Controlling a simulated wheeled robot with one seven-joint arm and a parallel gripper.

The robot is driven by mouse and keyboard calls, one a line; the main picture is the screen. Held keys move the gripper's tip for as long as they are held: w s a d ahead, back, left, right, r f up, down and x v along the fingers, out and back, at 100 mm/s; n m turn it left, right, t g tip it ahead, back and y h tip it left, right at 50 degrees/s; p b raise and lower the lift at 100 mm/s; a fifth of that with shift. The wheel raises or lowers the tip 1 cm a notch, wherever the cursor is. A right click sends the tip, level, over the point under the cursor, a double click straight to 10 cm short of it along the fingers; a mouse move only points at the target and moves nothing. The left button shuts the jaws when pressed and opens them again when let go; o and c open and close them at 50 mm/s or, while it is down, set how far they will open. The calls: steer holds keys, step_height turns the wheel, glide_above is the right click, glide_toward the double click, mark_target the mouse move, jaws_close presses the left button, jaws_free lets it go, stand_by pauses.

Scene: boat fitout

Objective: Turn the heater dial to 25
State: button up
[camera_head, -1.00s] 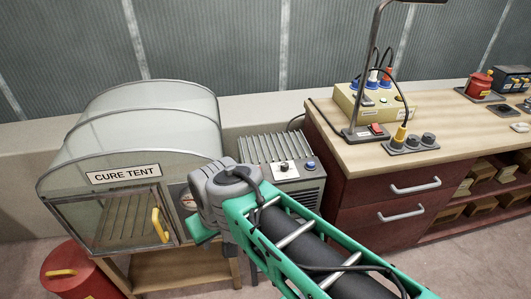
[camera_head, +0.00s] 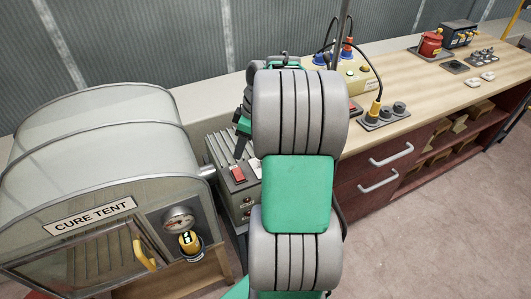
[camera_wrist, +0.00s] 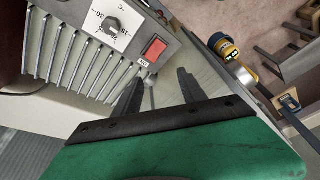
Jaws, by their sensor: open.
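The heater (camera_head: 222,150) is a grey ribbed box beside the cure tent in the head view, partly hidden by my arm. Its dial (camera_wrist: 113,24) shows in the wrist view as a dark knob on a white numbered plate, with 30 and 15 readable. I cannot tell where its pointer stands. In the head view the dial is hidden. A red switch (camera_wrist: 154,48) sits beside the dial; it also shows in the head view (camera_head: 238,174). My gripper (camera_wrist: 160,84) is open and empty. Its dark fingers are near the red switch, apart from the dial.
The cure tent (camera_head: 90,150), with a gauge (camera_head: 179,219) and a yellow-and-black knob (camera_head: 189,241), stands close on the left. A wooden bench (camera_head: 420,95) with drawers, plugs and a control box (camera_head: 362,78) is on the right. The floor at lower right is clear.

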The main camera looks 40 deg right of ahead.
steer(key=s+d+f+n+y, duration=0.1)
steer(key=s+d+f+n, duration=0.1)
steer(key=d, duration=0.4)
steer(key=s+d+f+n, duration=0.1)
steer(key=d+f, duration=0.1)
steer(key=d, duration=0.4)
steer(key=shift+t, duration=0.3)
steer(key=p+x, duration=0.1)
steer(key=x, duration=0.7)
steer(key=shift+a, duration=0.15)
steer(key=shift+c, duration=0.6)
jaws_close()
